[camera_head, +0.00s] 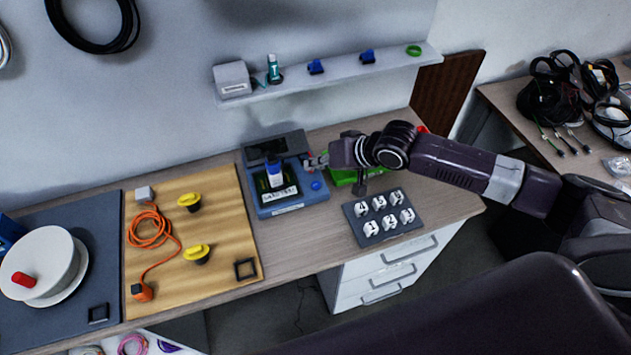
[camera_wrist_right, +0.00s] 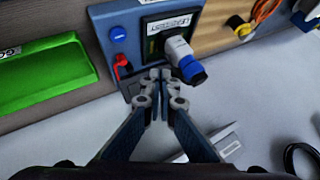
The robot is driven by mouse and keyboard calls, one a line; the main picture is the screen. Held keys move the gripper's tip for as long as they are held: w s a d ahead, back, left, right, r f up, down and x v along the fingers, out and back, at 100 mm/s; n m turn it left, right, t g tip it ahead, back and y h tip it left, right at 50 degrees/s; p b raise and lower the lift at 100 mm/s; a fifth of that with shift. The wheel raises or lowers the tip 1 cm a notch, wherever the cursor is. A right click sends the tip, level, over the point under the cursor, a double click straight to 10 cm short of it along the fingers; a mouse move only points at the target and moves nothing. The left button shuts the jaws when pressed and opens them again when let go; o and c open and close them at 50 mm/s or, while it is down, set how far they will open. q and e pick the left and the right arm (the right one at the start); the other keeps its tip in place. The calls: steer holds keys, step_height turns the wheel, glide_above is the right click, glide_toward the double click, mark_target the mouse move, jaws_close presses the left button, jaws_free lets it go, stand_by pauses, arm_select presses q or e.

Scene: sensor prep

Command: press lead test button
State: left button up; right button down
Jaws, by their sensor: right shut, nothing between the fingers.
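The blue tester (camera_head: 290,208) stands on the bench, with a dark panel at its back and a blue and white plug (camera_head: 275,172) upright on its top. A round blue button (camera_head: 316,185) is at its right front corner; it also shows in the right wrist view (camera_wrist_right: 117,33). A small red part (camera_wrist_right: 123,66) sits farther back on the same side. I cannot tell from labels which is the lead test button. My right gripper (camera_wrist_right: 161,77) is shut and empty, its fingertips by the tester's back right, near the red part and apart from the blue button. My left gripper is out of view.
A green tray (camera_wrist_right: 45,75) lies right of the tester, partly under my right arm. A dark tray (camera_head: 366,238) with numbered white pieces is in front. A wooden board (camera_head: 220,215) with an orange cable lies left. A wall shelf (camera_head: 310,83) hangs above.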

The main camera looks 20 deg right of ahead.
steer(key=shift+w+d+r+m, duration=0.15)
steer(key=shift+w+d+r, duration=0.2)
steer(key=shift+d, duration=0.15)
steer(key=shift+w+d+r+m, duration=0.15)
steer(key=shift+w+d+r, duration=0.1)
steer(key=shift+w+d, duration=0.15)
steer(key=b, duration=0.8)
glide_above(318, 186)
step_height(318, 186, down, 7)
steer(key=shift+w+f, duration=0.1)
steer(key=shift+f, duration=0.8)
steer(key=shift+f, duration=0.2)
